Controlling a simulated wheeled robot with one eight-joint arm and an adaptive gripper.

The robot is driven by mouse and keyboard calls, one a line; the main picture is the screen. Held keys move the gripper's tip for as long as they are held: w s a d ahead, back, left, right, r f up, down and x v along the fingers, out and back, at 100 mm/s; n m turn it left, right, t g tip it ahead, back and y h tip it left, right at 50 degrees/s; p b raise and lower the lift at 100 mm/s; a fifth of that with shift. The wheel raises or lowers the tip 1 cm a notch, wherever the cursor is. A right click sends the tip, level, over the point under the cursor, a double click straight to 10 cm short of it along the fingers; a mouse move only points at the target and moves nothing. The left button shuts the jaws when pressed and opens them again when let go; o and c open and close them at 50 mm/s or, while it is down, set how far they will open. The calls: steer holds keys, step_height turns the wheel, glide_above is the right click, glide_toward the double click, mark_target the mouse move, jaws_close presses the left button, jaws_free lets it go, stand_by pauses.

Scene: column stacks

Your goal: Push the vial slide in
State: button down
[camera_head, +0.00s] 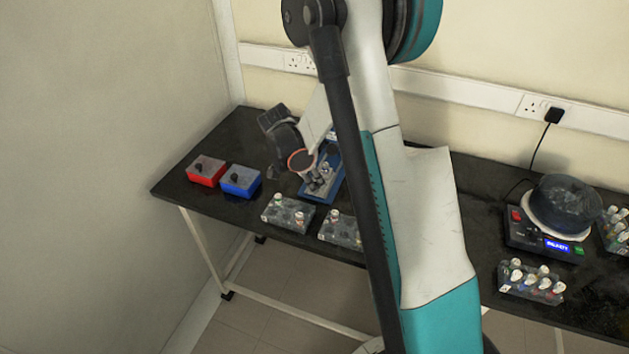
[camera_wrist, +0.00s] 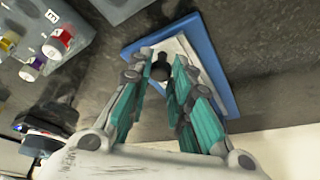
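The vial slide unit has a blue base (camera_head: 337,177) and a pale grey top, and it lies on the dark bench. In the wrist view its blue edge (camera_wrist: 216,62) frames a light plate (camera_wrist: 185,47). A small black knob (camera_wrist: 160,68) shows between my fingertips. My gripper (camera_wrist: 161,62) points down at the plate with its fingers apart, one on each side of the knob. I cannot tell whether they touch it. In the head view my gripper (camera_head: 318,183) is over the blue base, and my arm hides part of the unit.
A red box (camera_head: 207,174) and a blue box (camera_head: 241,183), each with a black knob, stand to the left. Grey vial racks (camera_head: 273,214) (camera_head: 337,232) stand in front. A black round device on a scale (camera_head: 560,207) and another rack (camera_head: 529,285) are at the right.

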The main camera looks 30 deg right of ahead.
steer(key=w+d, duration=0.1)
steer(key=d, duration=0.1)
steer(key=w+d, duration=0.4)
steer(key=d, duration=0.1)
steer(key=shift+w, duration=0.25)
steer(key=c, duration=1.5)
jaws_free()
steer(key=shift+w+d, duration=0.1)
steer(key=shift+o, duration=0.2)
steer(key=v, duration=1.2)
steer(key=shift+r, duration=0.1)
